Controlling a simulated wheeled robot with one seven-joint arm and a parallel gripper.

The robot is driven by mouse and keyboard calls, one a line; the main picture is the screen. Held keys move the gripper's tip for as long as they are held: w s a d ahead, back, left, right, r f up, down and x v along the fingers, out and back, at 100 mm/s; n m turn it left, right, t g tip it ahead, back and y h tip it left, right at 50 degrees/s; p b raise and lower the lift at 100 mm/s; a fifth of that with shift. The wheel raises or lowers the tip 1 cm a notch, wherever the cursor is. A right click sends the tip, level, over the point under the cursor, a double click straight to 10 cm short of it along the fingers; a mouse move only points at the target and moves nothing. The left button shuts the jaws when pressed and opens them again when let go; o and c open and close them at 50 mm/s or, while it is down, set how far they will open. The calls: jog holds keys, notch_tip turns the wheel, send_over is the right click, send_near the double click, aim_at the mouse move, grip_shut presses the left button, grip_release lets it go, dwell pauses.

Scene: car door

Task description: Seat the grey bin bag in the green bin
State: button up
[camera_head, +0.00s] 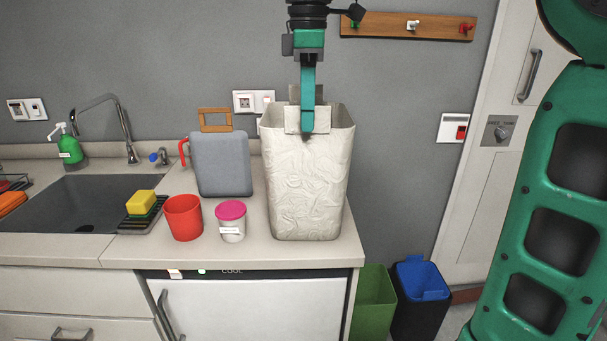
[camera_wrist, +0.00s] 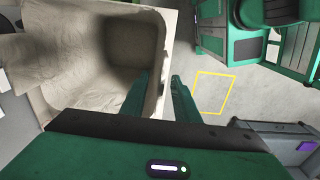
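The pale grey bin bag (camera_head: 308,185) stands upright on the counter's right end, open at the top, with crinkled sides. A flat tab (camera_head: 292,121) rises at its near rim. My gripper (camera_head: 307,128) points down at this tab, one finger in front of it. In the wrist view my gripper (camera_wrist: 162,78) has its two fingers apart, with the wall of the bag (camera_wrist: 95,60) running between their tips; contact is not clear. The green bin (camera_head: 373,305) stands on the floor right of the counter, its lower part cut off by the picture edge.
A dark bin with a blue lid (camera_head: 421,280) stands right of the green bin. A red cup (camera_head: 184,217), a pink-lidded tub (camera_head: 231,222) and a grey canister (camera_head: 222,163) stand left of the bag. Wall hooks (camera_head: 412,25) hang behind. My own green body fills the right side.

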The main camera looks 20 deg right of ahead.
grip_shut()
